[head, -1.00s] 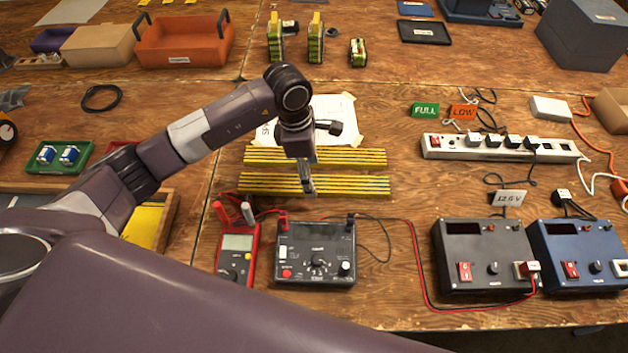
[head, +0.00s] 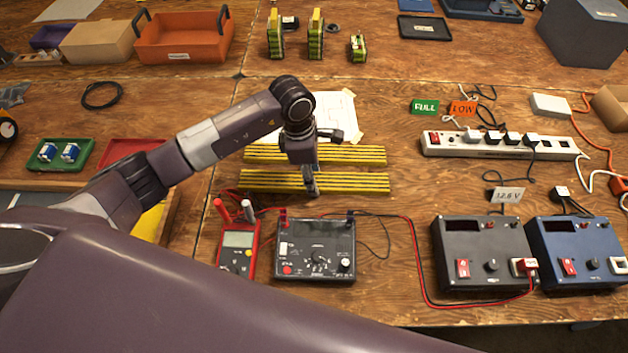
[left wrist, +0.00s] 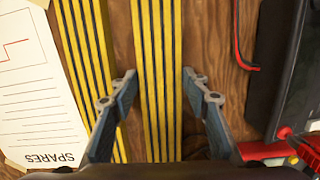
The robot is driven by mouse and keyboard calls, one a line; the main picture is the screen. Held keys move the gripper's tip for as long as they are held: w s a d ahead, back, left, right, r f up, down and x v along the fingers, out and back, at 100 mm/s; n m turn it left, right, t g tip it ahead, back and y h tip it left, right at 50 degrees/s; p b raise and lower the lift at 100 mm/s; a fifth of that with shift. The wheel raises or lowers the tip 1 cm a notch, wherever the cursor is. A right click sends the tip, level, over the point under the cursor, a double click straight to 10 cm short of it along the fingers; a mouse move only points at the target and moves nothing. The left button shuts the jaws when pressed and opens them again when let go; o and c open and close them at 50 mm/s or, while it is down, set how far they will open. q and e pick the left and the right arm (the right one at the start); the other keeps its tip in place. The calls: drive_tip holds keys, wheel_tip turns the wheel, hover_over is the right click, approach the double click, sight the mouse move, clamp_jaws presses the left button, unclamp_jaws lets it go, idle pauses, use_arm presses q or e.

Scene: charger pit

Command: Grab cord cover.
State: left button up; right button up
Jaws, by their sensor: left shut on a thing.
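Two yellow cord covers with black stripes lie side by side on the wooden bench: a far one (head: 360,155) and a near one (head: 365,184). My left gripper (head: 313,190) points down at the middle of the near cover. In the left wrist view the near cover (left wrist: 157,40) runs between the fingers of my left gripper (left wrist: 158,88), one at each long edge, shut on it. The far cover (left wrist: 85,45) lies just left of them. The near cover still looks flat on the bench. My right gripper is not in view.
A red multimeter (head: 237,250) and a black meter box (head: 315,260) stand close in front of the near cover, with red and black leads. A paper sheet (head: 340,112) lies behind the far cover. A power strip (head: 465,149) is to the right.

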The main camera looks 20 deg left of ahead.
use_arm(q)
clamp_jaws()
drive_tip(key=shift+w+r, duration=0.1)
